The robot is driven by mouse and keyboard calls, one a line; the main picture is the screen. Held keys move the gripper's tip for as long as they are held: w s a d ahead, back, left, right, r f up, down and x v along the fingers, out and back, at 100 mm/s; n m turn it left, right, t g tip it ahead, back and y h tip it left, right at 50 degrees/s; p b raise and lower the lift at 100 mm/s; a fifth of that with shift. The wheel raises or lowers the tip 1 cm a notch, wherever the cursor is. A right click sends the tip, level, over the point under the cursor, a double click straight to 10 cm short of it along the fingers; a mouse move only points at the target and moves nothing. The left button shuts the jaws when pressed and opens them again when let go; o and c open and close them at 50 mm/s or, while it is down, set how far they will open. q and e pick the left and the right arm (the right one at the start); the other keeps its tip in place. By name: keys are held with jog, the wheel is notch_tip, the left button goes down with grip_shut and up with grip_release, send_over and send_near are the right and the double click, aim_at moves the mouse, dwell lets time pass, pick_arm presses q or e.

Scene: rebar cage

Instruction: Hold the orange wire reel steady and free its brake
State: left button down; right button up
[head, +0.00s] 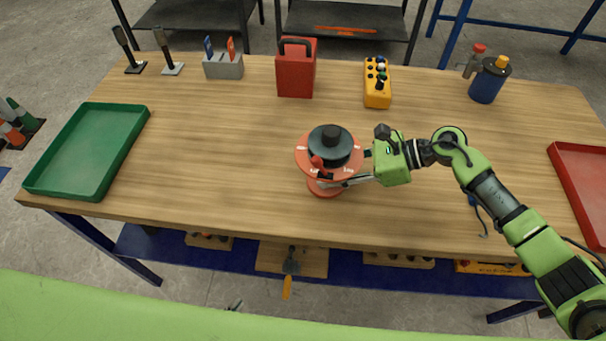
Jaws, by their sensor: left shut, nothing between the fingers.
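The orange wire reel (304,158) stands upright on the wooden table near its middle, with a black hub on top. A small red knob (316,162) shows on its near side; I take it for the brake, though the part is too small to be sure.
A green tray (56,190) lies on the left of the wooden table (220,170), a red tray (584,151) on the right. A red canister (296,75), a yellow control box (377,97) and a blue canister (485,88) stand behind.

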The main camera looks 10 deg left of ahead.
aim_at(320, 166)
pick_arm(q)
jog(key=w+d+r+m+t+h, duration=0.1)
jog(key=d+r+m+t+h, duration=0.1)
jog(key=r, duration=1.2)
jog(key=w+d+r+m+t+h, duration=0.2)
jog(key=d+r+m+t+h, duration=0.1)
jog(key=r, duration=1.1)
jog(key=w+d+r+m+t+h, duration=0.1)
jog(key=d+r+m+t+h, duration=0.2)
jog(key=r, duration=1.1)
jog(key=d+m+h, duration=0.1)
jog(key=d+m, duration=0.1)
jog(key=shift+w+r+m+h, duration=0.15)
jog(key=shift+w+m+h, duration=0.15)
jog(key=shift+m+h, duration=0.1)
jog(key=shift+d, duration=0.1)
jog(key=x, duration=1.4)
